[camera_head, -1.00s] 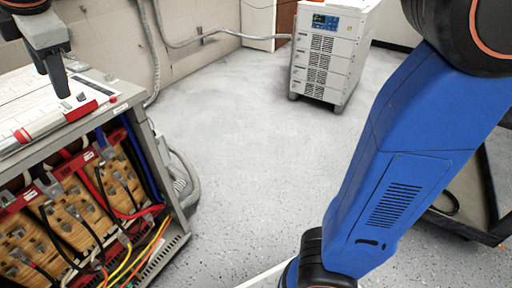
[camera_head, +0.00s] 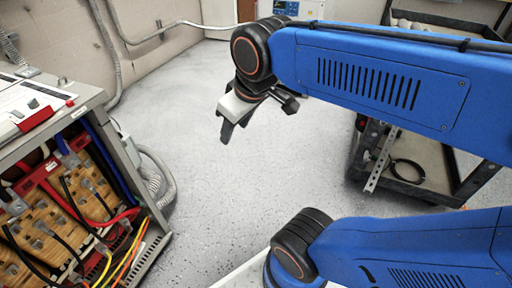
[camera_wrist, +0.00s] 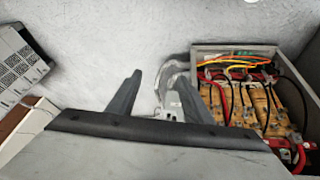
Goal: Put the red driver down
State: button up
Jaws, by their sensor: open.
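A red piece (camera_head: 36,118), which looks like the red driver's handle, lies on the white top of the transformer cabinet (camera_head: 95,105) at the left in the head view. Its full shape is too small and partly cut off to tell. My gripper (camera_head: 228,130) is in the middle of the head view, over open floor and to the right of the cabinet, clear of the red piece. In the wrist view my gripper (camera_wrist: 166,85) shows two dark fingers spread apart with nothing between them. The red piece is not clear in the wrist view.
The cabinet's open front shows wooden coils (camera_head: 45,235) and coloured cables. A grey hose (camera_head: 158,180) runs beside it. A dark cart (camera_head: 425,175) stands at the right. A white unit (camera_wrist: 18,65) shows in the wrist view. The floor between is clear.

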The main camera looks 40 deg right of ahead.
jog(key=s+d+f+m, duration=0.3)
jog(key=s+f, duration=0.1)
jog(key=f, duration=0.1)
jog(key=shift+s+f+m, duration=0.15)
jog(key=shift+s+m, duration=0.15)
jog(key=shift+s, duration=0.05)
dwell(0.9)
